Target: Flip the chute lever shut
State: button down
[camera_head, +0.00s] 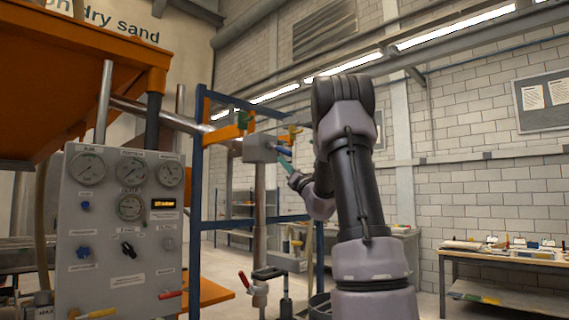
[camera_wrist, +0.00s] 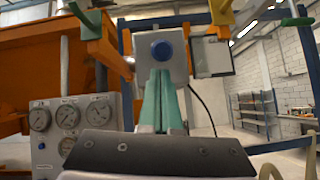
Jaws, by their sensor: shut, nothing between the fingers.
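A grey box (camera_head: 260,149) sits on a steel post at the end of the pipe, with a blue round-ended knob or lever (camera_head: 284,151) on its near side. In the wrist view the blue end (camera_wrist: 162,50) faces me on the grey box (camera_wrist: 181,66). It may be the chute lever; I cannot tell for sure. My gripper (camera_head: 284,164) is shut and empty, close below the blue end. Its teal fingers (camera_wrist: 160,76) point at the box just under it; whether they touch cannot be told.
A gauge panel (camera_head: 125,215) stands at the left, under the orange sandbed (camera_head: 60,90). A blue frame (camera_head: 197,180) rises around the box. Orange and yellow brackets (camera_head: 233,131) sit above it. A red-handled lever (camera_head: 243,279) is lower down. A workbench (camera_head: 510,255) stands right.

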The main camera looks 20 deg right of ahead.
jog(key=shift+s+d+r, duration=0.1)
jog(key=shift+d+r, duration=0.05)
jog(key=shift+r, duration=0.1)
jog(key=shift+s+r+h, duration=0.1)
jog(key=shift+h, duration=0.2)
jog(key=shift+s+r+g, duration=0.15)
jog(key=shift+g, duration=0.15)
